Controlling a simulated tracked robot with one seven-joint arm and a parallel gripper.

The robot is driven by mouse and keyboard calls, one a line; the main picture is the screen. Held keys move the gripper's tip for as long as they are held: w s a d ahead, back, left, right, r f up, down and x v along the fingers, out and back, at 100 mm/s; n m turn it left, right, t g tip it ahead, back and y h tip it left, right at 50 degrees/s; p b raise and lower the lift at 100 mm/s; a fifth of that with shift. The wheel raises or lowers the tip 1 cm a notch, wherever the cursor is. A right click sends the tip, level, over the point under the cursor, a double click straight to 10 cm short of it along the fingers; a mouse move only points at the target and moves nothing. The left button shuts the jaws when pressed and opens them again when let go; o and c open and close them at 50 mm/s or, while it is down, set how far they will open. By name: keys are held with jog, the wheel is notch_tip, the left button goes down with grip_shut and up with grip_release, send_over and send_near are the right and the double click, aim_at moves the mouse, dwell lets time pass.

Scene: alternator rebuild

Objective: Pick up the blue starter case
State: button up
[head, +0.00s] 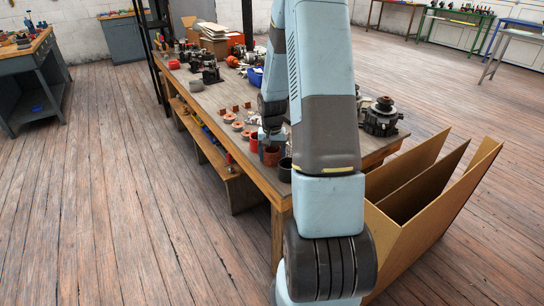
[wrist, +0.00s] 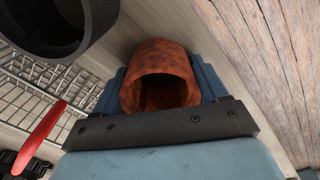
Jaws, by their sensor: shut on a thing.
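My gripper (head: 267,138) is at the near end of the long wooden bench, partly hidden behind my arm in the head view. In the wrist view my gripper (wrist: 160,88) has its blue fingers on both sides of a rusty orange-brown hollow case (wrist: 160,52), shut on it. This case also shows in the head view (head: 270,156), between a red case (head: 254,143) and a black case (head: 286,173). I cannot tell whether it is clear of the bench top. I see no case that is clearly blue; a blue bowl-like thing (head: 255,77) lies farther back.
The black case's open end (wrist: 92,24) is close by in the wrist view, and a red-handled thing (wrist: 42,138) lies below it. Small copper-coloured parts (head: 238,126) line the bench edge. A machine part (head: 381,118) stands right of my arm. An open cardboard box (head: 430,225) stands on the floor.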

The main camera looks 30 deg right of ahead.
jog(key=shift+c, duration=1.1)
jog(key=shift+r, duration=0.1)
